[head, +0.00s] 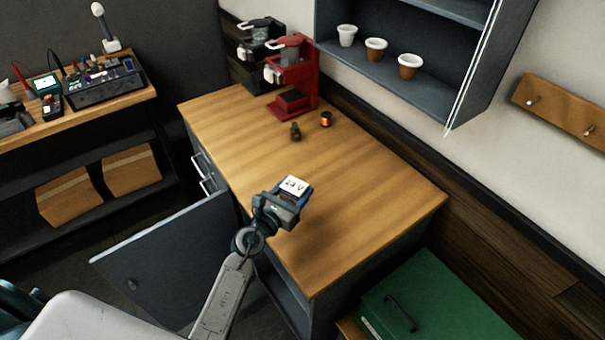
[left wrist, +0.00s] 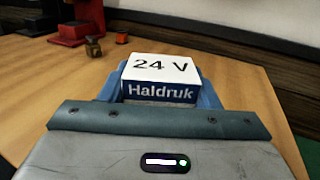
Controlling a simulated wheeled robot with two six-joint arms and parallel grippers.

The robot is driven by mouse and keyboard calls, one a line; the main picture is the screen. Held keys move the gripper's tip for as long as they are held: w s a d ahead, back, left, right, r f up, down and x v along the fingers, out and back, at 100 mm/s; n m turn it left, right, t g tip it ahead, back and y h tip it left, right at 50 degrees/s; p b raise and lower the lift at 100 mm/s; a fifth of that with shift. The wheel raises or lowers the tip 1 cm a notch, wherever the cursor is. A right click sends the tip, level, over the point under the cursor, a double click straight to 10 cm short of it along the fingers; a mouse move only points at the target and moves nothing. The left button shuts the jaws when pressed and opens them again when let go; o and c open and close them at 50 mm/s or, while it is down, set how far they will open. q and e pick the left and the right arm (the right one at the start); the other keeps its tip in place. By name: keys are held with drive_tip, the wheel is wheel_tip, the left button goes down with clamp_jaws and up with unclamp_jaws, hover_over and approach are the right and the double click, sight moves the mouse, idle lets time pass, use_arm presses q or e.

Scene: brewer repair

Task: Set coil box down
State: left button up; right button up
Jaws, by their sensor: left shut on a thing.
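The coil box (head: 293,186) is a small box with a white top marked "24 V" and a blue side. In the left wrist view the box (left wrist: 160,78) shows the name "Haldruk" on its blue side. My left gripper (head: 283,205) is shut on it, with blue fingers on both sides of the box. The gripper and box are over the wooden counter (head: 370,200), near its front edge. I cannot tell exactly how high the box is above the wood. My right gripper is not in view.
A red brewer (head: 290,75) and a black brewer (head: 255,50) stand at the counter's back left. A small brown part (head: 295,132) and a copper coil (head: 326,119) lie before them. A cabinet door (head: 165,265) hangs open below. The counter's right half is clear.

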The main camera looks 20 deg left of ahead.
use_arm(q)
drive_tip(key=w, duration=0.6)
drive_tip(key=shift+w+d+f, duration=0.1)
drive_tip(key=shift+w+f, duration=0.05)
drive_tip(key=shift+f, duration=0.25)
drive_tip(key=shift+w+r, duration=0.1)
drive_tip(key=shift+w, duration=0.2)
drive_tip(key=f, duration=0.1)
drive_tip(key=f+b, duration=0.2)
drive_tip(key=shift+w+f, duration=0.3)
drive_tip(key=shift+f, duration=0.1)
drive_tip(key=shift+f, duration=0.1)
drive_tip(key=o, duration=1.1)
